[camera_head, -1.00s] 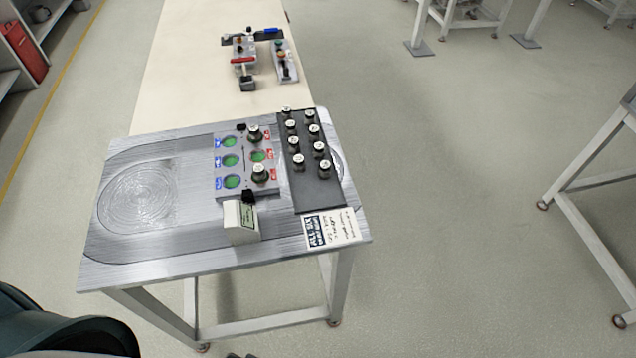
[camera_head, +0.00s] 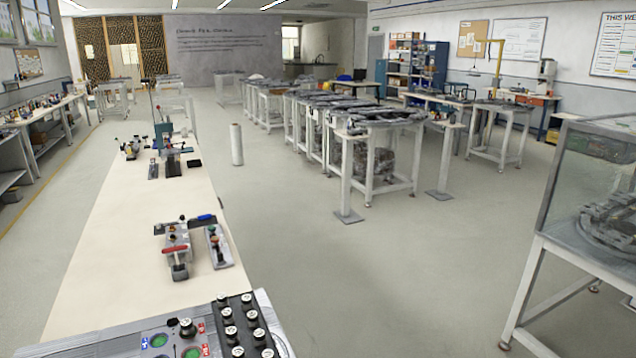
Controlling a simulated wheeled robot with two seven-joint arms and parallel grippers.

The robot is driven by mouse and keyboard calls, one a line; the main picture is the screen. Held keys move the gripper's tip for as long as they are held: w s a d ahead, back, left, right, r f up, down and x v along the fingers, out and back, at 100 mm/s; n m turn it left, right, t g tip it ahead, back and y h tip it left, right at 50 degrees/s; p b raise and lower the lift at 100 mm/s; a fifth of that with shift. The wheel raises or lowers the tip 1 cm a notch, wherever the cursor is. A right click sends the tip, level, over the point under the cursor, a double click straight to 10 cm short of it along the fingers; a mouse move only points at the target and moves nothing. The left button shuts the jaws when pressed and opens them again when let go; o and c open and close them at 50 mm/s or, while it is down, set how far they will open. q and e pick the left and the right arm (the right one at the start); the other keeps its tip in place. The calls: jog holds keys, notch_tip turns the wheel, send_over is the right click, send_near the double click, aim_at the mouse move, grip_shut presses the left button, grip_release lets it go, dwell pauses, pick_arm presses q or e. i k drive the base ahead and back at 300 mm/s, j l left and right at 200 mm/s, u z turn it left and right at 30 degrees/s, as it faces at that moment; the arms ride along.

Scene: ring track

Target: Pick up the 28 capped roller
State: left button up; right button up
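Several capped rollers with white tops, one of them here (camera_head: 258,334), stand in two columns on a dark rack (camera_head: 242,323) at the bottom edge of the head view. Another capped roller (camera_head: 188,327) stands on a grey block (camera_head: 174,342) with green-bottomed holes, left of the rack. Marks on the caps are too small to read, so I cannot tell which is 28. The near part of the rack and block is cut off by the frame edge. Neither of my grippers is in view.
Beyond the metal-topped stand (camera_head: 90,345), a long cream table (camera_head: 120,255) carries small fixtures with a red handle (camera_head: 178,270) and more tools farther back. A glass-cased stand (camera_head: 590,200) is at right. Open grey floor (camera_head: 390,270) lies between.

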aim_at(248, 303)
jog(key=i+l+u, duration=0.15)
jog(key=l, duration=0.6)
jog(key=i+l+u, duration=0.1)
jog(key=l, duration=0.65)
jog(key=i+l+u, duration=0.15)
jog(key=l, duration=0.6)
jog(key=k, duration=0.05)
